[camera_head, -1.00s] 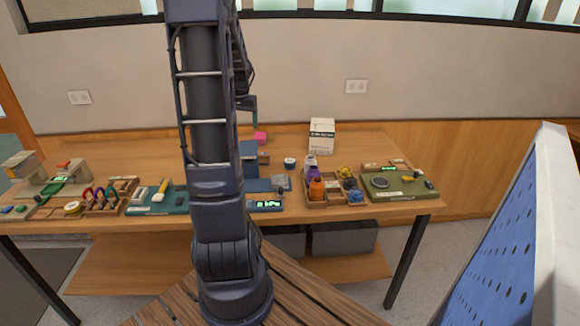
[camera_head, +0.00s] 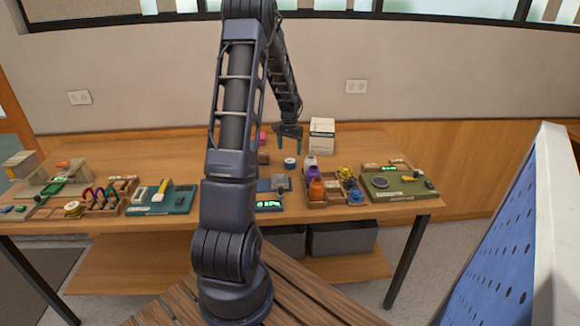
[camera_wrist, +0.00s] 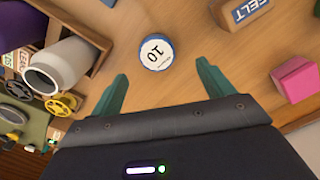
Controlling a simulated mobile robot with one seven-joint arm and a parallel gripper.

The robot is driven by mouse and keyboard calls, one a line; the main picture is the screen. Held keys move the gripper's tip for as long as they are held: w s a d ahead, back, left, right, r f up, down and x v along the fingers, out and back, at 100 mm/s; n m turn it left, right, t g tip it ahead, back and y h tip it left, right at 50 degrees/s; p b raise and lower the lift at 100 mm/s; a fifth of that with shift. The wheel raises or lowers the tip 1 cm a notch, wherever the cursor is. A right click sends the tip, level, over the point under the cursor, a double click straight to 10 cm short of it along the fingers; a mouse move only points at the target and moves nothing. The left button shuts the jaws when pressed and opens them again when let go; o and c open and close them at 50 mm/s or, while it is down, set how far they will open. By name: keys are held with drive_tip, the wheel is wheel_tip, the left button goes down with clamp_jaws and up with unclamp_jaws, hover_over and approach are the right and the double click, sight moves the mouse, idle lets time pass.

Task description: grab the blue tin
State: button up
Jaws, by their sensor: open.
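The blue tin (camera_head: 290,163) is a small round tin with a white top, standing on the wooden table below my gripper. In the wrist view the tin (camera_wrist: 155,53) shows its white lid marked "10" and a blue side. My gripper (camera_head: 289,148) is open and points down above the tin. In the wrist view the tin appears between the two green fingers (camera_wrist: 162,72), a little beyond their tips. Nothing is held, and the tin looks unobstructed.
A wooden tray (camera_wrist: 96,55) with bottles and spools is left in the wrist view. A pink block (camera_wrist: 295,79) and a FELT-labelled block (camera_wrist: 243,22) are right. A white box (camera_head: 321,137) stands behind on the table (camera_head: 345,152). Bare wood surrounds the tin.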

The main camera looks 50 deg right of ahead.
sight(290, 160)
drive_tip(key=shift+s+d+f, duration=0.1)
drive_tip(key=shift+f, duration=1.8)
drive_tip(key=shift+s+f, duration=0.1)
drive_tip(key=shift+f, duration=1.8)
drive_tip(key=c, duration=1.1)
drive_tip(key=shift+o, duration=0.2)
